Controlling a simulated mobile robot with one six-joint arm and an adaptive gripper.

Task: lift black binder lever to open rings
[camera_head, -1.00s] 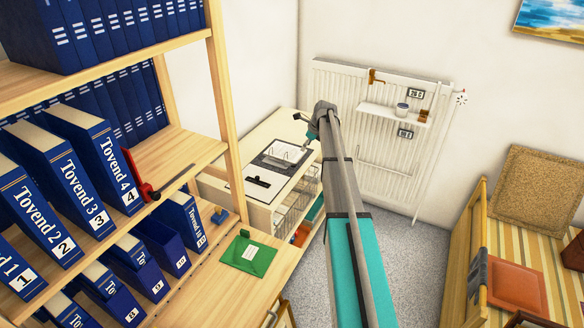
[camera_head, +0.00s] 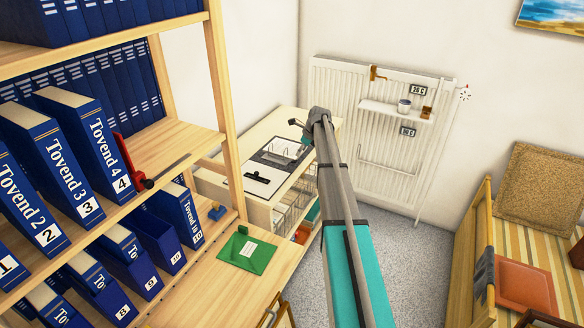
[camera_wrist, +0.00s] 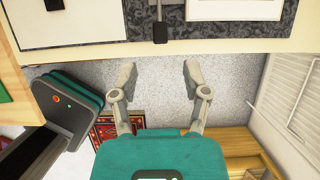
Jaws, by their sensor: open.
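A grey-marbled binder (camera_head: 285,150) lies open on the pale cabinet top in the head view, with metal rings on it. In the wrist view, its marbled cover (camera_wrist: 292,14) and white paper (camera_wrist: 70,20) fill the top edge. A short black lever-like part (camera_wrist: 160,30) sticks down between the pale areas there. My gripper (camera_wrist: 158,82) is open and empty. Its two fingers are apart below the black part in the wrist view, with floor showing between them. In the head view my gripper (camera_head: 303,137) is beside the binder, partly hidden by my wrist.
The cabinet (camera_head: 262,207) has wire baskets under its top. A white radiator (camera_head: 385,140) stands behind it, carrying a small shelf with a cup. A bookshelf of blue binders (camera_head: 105,150) is at the left. A green folder (camera_head: 245,250) lies in front.

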